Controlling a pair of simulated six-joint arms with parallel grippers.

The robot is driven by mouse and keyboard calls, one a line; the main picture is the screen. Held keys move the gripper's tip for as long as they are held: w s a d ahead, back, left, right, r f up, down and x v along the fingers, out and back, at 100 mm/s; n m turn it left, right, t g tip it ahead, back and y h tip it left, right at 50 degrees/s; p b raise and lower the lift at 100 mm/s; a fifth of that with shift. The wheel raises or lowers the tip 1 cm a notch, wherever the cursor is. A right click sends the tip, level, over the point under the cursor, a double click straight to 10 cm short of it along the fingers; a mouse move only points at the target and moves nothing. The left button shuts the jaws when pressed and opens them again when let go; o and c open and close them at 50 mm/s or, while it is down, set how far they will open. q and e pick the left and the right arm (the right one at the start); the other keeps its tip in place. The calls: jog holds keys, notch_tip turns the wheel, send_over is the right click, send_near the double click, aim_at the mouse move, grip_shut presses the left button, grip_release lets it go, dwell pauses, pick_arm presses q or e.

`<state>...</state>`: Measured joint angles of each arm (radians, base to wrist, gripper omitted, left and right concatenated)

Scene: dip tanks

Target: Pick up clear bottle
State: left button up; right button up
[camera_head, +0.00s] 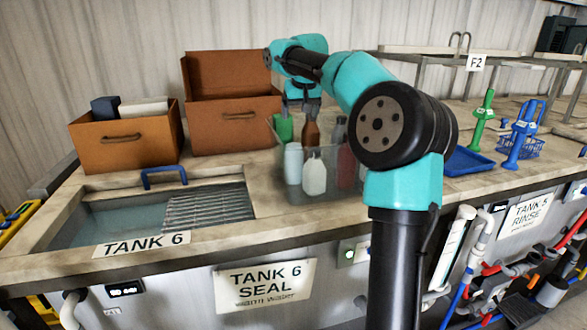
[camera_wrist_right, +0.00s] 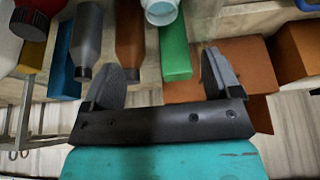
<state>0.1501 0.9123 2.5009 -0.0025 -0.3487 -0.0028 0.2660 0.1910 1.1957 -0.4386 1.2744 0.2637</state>
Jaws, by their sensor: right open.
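A pale, bluish translucent bottle (camera_head: 293,163), which looks like the clear bottle, stands at the left front of a see-through bin (camera_head: 325,193). In the right wrist view a pale bluish bottle top (camera_wrist_right: 161,10) shows at the upper edge. My right gripper (camera_head: 302,107) is above the back of the bin, behind that bottle. In the right wrist view my right gripper (camera_wrist_right: 164,75) has its fingers apart with nothing between them. My left gripper is not in view.
The bin also holds a white bottle (camera_head: 314,176), a brown bottle (camera_head: 311,134), a grey bottle (camera_head: 340,130), a red bottle (camera_head: 346,167) and a green item (camera_head: 284,128). Brown boxes (camera_head: 235,125) stand to the left. A sunken tank (camera_head: 120,218) lies at front left.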

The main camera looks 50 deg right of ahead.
jog(key=x, duration=1)
jog(key=shift+f, duration=0.15)
jog(key=x, duration=0.5)
jog(key=shift+w, duration=0.2)
jog(key=c, duration=1.4)
